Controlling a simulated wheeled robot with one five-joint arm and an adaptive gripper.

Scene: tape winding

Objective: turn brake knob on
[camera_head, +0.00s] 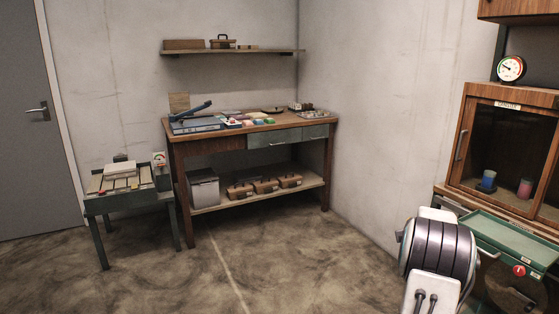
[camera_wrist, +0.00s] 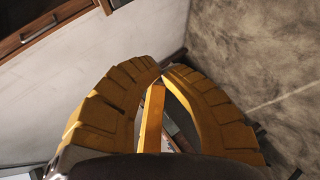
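A round red knob (camera_head: 519,270) with a pale mark sits on the front of a green tray-topped unit (camera_head: 505,236) at the lower right of the head view. Whether it is the brake knob I cannot tell; no label on it is readable at this size. My gripper (camera_wrist: 160,69) shows in the wrist view as two curved yellow ribbed fingers. Their tips come together, and nothing is seen held at the tips. The knob is not seen in the wrist view. My gripper's fingers are not seen in the head view.
A wooden cabinet (camera_head: 469,133) with glass doors stands behind the green unit, with a round dial (camera_head: 511,68) on top. A workbench (camera_head: 262,133) stands at the back wall. A small green cart (camera_head: 127,203) stands at left. The middle floor is clear.

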